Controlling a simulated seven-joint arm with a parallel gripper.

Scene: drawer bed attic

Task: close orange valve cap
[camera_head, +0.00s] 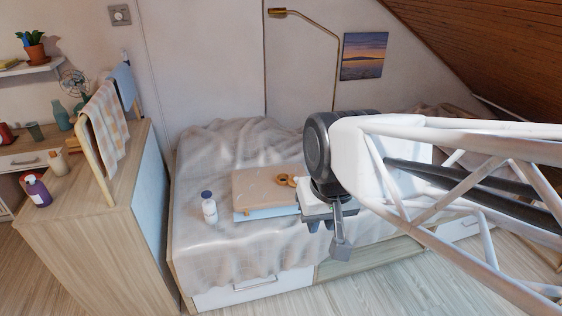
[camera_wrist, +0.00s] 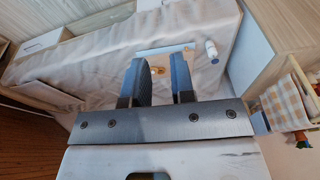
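I cannot clearly make out an orange valve cap. The nearest match is a small orange-brown, ring-shaped item (camera_head: 286,181) on a tan flat board (camera_head: 262,186) on the bed. A small orange spot (camera_wrist: 158,70), which seems to be the same item, shows between my fingers in the wrist view. My gripper (camera_head: 328,236) is above the bed's front part, to the right of the board in the head view. In the wrist view my gripper (camera_wrist: 159,65) has its two fingers apart with nothing held between them.
A wooden cabinet (camera_head: 90,235) with a towel rail stands at the left. The sloped ceiling (camera_head: 490,50) is at the right.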

